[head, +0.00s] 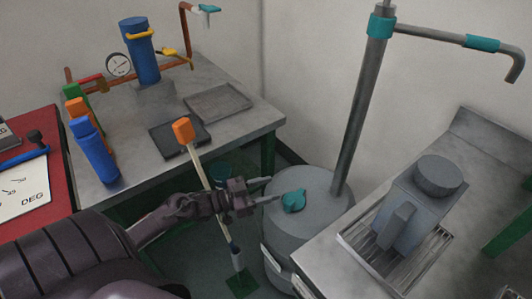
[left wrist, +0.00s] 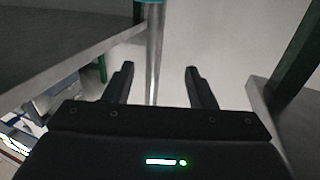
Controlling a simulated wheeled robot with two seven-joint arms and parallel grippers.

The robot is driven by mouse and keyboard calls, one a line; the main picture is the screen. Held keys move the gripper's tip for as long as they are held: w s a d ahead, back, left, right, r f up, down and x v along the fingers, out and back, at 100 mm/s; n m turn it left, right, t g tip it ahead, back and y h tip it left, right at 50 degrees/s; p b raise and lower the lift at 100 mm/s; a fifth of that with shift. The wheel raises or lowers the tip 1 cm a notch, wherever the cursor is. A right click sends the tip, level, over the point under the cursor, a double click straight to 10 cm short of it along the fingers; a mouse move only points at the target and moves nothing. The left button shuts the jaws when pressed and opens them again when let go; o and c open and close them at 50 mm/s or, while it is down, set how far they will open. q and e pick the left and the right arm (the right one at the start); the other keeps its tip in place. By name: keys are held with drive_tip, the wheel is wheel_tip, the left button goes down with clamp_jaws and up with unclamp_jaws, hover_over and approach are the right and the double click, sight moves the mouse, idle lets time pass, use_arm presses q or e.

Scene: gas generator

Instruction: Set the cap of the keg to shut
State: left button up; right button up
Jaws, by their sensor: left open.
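The grey keg (head: 312,235) stands on the floor between the two benches. Its teal cap (head: 294,201) sits on the top, toward the left side; I cannot tell its exact turn from here. My left gripper (head: 274,190) is open and empty, with its fingers pointing right toward the cap and just left of it. They seem apart from the cap. In the left wrist view the two open fingers (left wrist: 160,72) have nothing between them that they hold, and I cannot make out the cap there. My right gripper is not in view.
A tall grey pipe (head: 357,115) rises behind the cap and also shows in the left wrist view (left wrist: 153,50). A metal bench (head: 330,245) with a grey device (head: 408,215) is at right. A stick with an orange end (head: 183,130) stands behind my left gripper.

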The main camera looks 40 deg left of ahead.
use_arm(q)
wheel_tip(320, 180, up, 13)
drive_tip(key=p, duration=0.1)
drive_tip(key=shift+p, duration=0.4)
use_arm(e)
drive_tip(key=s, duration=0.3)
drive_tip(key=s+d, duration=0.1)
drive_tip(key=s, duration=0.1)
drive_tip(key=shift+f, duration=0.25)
use_arm(q)
drive_tip(key=shift+c, duration=0.3)
